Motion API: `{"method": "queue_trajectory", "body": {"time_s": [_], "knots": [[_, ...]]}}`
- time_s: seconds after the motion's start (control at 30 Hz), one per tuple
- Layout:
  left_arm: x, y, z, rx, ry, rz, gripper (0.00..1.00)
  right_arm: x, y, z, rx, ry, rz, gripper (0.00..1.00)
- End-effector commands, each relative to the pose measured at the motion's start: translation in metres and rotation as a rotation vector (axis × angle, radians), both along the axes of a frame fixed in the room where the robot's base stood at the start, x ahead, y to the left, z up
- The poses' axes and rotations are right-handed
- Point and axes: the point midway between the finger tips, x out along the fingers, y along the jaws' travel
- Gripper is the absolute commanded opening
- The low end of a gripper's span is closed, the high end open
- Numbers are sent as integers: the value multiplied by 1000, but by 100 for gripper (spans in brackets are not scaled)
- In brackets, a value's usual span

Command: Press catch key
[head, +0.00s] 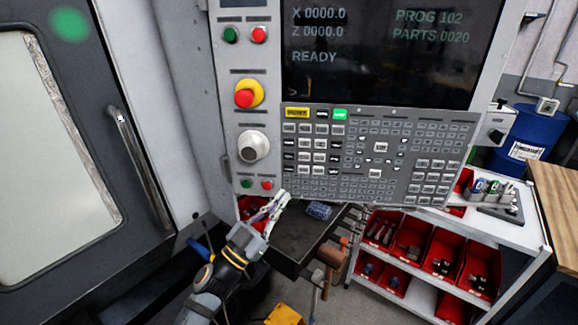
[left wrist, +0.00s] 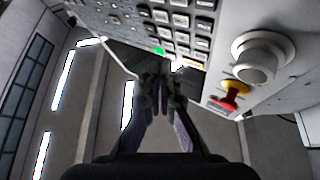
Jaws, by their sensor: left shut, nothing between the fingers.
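The control panel's keypad (head: 385,150) fills the middle of the head view, with rows of small grey, black and white keys. The key labels are too small to read, so I cannot tell which one is the catch key. A yellow key (head: 297,112) and a lit green key (head: 340,114) are in its top row; the green key also shows in the left wrist view (left wrist: 158,50). My left gripper (head: 284,195) is shut and empty, with its tips by the keypad's lower left corner in the head view. In the left wrist view its fingers (left wrist: 163,80) point toward the panel; contact cannot be told.
Left of the keypad are a red emergency stop (head: 245,97) on a yellow base, a round knob (head: 253,146) and small green and red buttons. The screen (head: 385,55) reads READY. A machine door (head: 60,150) stands left; a cart with red bins (head: 440,250) stands lower right.

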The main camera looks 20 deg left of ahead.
Motion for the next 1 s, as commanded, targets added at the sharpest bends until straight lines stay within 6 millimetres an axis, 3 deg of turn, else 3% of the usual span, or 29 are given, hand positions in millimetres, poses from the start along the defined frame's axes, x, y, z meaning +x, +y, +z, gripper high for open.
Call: {"method": "queue_trajectory", "body": {"time_s": [0.23,0.7,1.0], "knots": [[13,2,0,0,-2,1,0,1,0,-1,0,-2,0,0],[75,13,2,-1,-2,0,0,1,1,-5,1,-2,0,0],[87,15,1,0,-1,0,0,1,1,-4,1,-3,0,0]]}}
